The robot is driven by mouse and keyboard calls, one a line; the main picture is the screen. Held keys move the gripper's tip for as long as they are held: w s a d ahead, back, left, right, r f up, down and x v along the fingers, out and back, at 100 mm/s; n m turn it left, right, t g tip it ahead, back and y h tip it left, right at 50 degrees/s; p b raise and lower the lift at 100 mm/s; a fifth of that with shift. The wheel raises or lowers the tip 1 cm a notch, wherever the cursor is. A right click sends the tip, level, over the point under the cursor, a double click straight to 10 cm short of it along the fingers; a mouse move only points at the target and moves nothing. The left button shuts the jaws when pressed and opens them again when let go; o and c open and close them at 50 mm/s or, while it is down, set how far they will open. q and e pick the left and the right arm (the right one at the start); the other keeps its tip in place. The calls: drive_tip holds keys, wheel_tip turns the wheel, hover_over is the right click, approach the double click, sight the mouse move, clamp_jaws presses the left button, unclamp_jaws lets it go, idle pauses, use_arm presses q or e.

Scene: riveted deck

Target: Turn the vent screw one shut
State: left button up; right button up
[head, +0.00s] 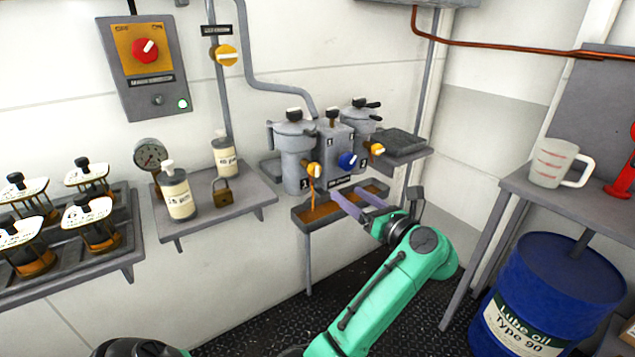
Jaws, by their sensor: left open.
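A grey twin-canister unit is fixed to the back wall. Its left canister (294,150), marked 1, has a yellow knob with a white bar (314,170) low on its front; this looks like vent screw one. A thin orange-brown stream (313,196) runs down below that knob into a drip tray (308,225) holding brown liquid. A blue knob (347,160) sits in the middle and a second yellow knob (377,149) on the right canister (359,126). My left gripper (346,193) is open and empty, its purple fingers over the tray, below and right of the first knob.
A small dark ledge (402,143) juts out right of the unit. A bench with a measuring jug (557,163) and a blue drum (550,290) stand at right.

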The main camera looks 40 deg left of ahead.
sight(317, 172)
use_arm(q)
drive_tip(key=p+x, duration=0.2)
drive_tip(key=x, duration=1.1)
drive_tip(key=shift+w+a, duration=0.1)
drive_tip(key=shift+a, duration=0.15)
drive_tip(key=shift+w+a, duration=0.15)
drive_tip(key=shift+a, duration=0.35)
clamp_jaws()
